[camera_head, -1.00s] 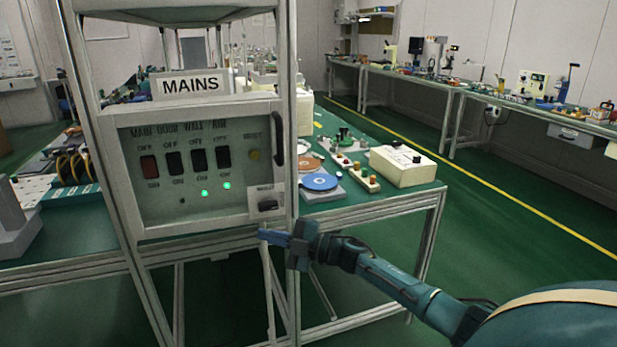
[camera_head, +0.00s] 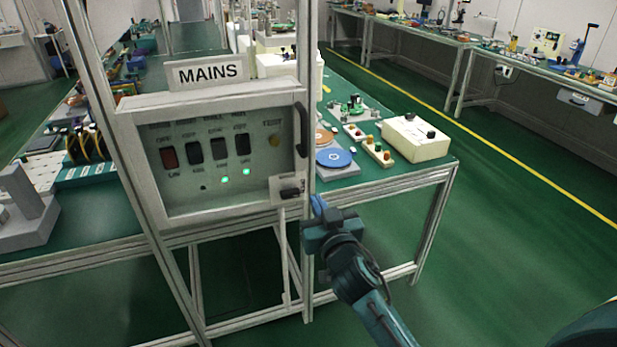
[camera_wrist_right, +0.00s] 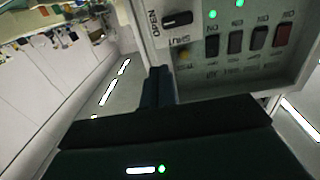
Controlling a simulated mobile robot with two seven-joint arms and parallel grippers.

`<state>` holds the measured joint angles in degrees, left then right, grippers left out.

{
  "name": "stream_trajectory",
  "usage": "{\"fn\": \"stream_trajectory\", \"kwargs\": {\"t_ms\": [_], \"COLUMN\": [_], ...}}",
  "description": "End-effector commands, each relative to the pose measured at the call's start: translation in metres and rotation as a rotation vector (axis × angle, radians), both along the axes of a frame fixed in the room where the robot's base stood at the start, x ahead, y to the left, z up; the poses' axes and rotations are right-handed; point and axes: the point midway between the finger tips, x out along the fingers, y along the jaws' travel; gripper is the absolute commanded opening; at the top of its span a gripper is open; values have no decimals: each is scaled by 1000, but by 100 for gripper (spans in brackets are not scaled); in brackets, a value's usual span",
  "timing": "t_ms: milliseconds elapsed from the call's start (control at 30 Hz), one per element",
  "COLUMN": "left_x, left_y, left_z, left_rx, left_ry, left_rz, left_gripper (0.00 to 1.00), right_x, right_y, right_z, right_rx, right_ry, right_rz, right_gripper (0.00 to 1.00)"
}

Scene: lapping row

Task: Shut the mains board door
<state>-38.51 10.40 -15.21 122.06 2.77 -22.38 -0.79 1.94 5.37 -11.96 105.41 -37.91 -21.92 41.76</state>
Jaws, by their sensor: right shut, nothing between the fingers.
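The mains board (camera_head: 176,216) is a grey box under a white MAINS sign, mounted in an aluminium frame. Its face shows a red switch, several black switches and two green lights. A black upright handle (camera_head: 302,130) is at its right edge. A black latch knob (camera_head: 290,192) sits on a pale plate at the lower right; the right wrist view shows the knob (camera_wrist_right: 178,18) beside the words OPEN and SHUT. I cannot tell whether the door is fully closed. My right gripper (camera_head: 318,203) is shut and empty, just right of and below the knob. My left gripper is out of view.
A frame post (camera_head: 308,255) stands beside my right gripper. The green bench (camera_head: 390,185) behind holds a blue disc (camera_head: 335,158) and a cream box (camera_head: 415,138). Green floor (camera_head: 510,240) is clear at the right.

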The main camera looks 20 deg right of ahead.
Motion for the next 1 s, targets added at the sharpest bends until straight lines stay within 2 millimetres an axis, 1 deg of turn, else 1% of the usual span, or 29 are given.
{"fn": "stream_trajectory", "kwargs": {"t_ms": [33, 200, 300, 400, 600, 1000], "left_x": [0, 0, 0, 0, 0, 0], "left_y": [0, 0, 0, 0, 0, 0], "left_z": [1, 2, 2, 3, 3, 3], "left_rx": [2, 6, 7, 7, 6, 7], "left_ry": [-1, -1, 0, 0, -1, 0], "left_rz": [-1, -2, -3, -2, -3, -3], "left_gripper": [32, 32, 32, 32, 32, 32], "right_x": [13, 49, 66, 78, 91, 94], "right_y": [0, -1, -2, -2, -2, -2], "right_z": [2, 2, 2, 1, 0, 1], "right_rx": [-3, -3, -2, -2, -1, -2], "right_ry": [-3, -3, -2, -2, -1, -1], "right_rz": [0, 1, 1, 1, 2, 8], "right_gripper": [0, 0, 0, 0, 0, 0]}}
